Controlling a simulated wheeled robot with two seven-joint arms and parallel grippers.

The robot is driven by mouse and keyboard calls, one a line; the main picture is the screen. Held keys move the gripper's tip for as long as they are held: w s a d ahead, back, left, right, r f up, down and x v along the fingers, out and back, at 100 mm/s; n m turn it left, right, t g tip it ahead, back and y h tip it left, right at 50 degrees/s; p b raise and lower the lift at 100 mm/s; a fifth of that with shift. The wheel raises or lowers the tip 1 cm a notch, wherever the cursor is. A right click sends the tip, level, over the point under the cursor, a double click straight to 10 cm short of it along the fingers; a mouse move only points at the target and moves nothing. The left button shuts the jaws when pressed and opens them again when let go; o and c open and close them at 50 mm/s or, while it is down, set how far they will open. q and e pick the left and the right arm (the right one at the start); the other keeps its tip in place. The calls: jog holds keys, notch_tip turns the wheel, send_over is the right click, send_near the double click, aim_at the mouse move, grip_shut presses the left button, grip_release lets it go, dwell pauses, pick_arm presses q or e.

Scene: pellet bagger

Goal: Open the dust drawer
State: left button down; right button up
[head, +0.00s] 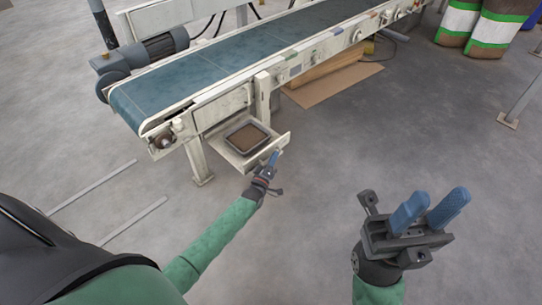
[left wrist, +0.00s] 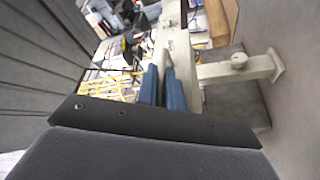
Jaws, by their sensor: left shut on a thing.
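The dust drawer (head: 262,158) is a pale, shallow drawer under the end of the conveyor. It stands pulled out from the frame, with a dark-rimmed tray of brown dust (head: 248,137) inside it. My left gripper (head: 274,158) is at the drawer's front, with its blue fingers shut at the front edge. The handle is hidden by the fingers.
The conveyor (head: 215,65) with a blue belt and motor (head: 150,52) runs above the drawer. A support leg (head: 198,160) stands left of it. Flat cardboard (head: 335,82) lies under the conveyor. Sacks (head: 480,25) stand at the far right. The floor ahead is clear.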

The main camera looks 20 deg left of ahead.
pick_arm(q)
jog(key=c, duration=1.8)
grip_release()
jog(key=p+v, duration=0.1)
jog(key=v, duration=0.7)
jog(key=shift+p, duration=0.35)
